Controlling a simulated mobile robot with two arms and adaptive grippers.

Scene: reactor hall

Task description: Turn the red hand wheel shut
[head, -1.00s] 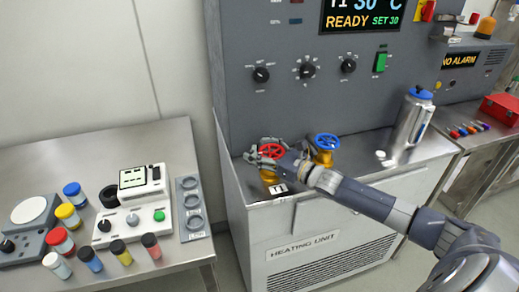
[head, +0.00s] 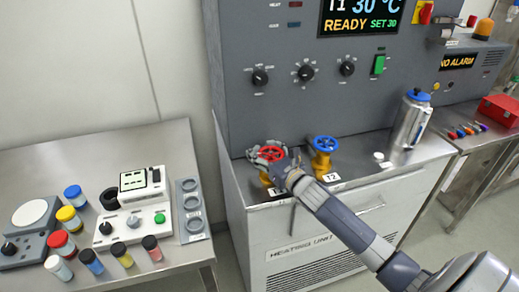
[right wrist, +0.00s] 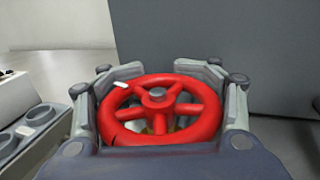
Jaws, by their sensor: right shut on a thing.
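The red hand wheel (head: 271,153) sits on a yellow valve body (head: 265,179) on the steel top of the heating unit. In the right wrist view the wheel (right wrist: 160,108) fills the middle, with its spokes, grey hub and a small white mark on the left of its rim. My right gripper (head: 268,156) is shut on the wheel, with a finger on each side of the rim; it shows so in the right wrist view (right wrist: 161,98). The wrist hides part of the valve and its label. My left gripper is not in view.
A blue hand wheel (head: 325,144) on a like valve stands close on the right, by the label T2. A steel flask (head: 408,121) stands farther right. The grey control panel (head: 290,100) rises behind. A bench (head: 100,151) with jars and instruments is at left.

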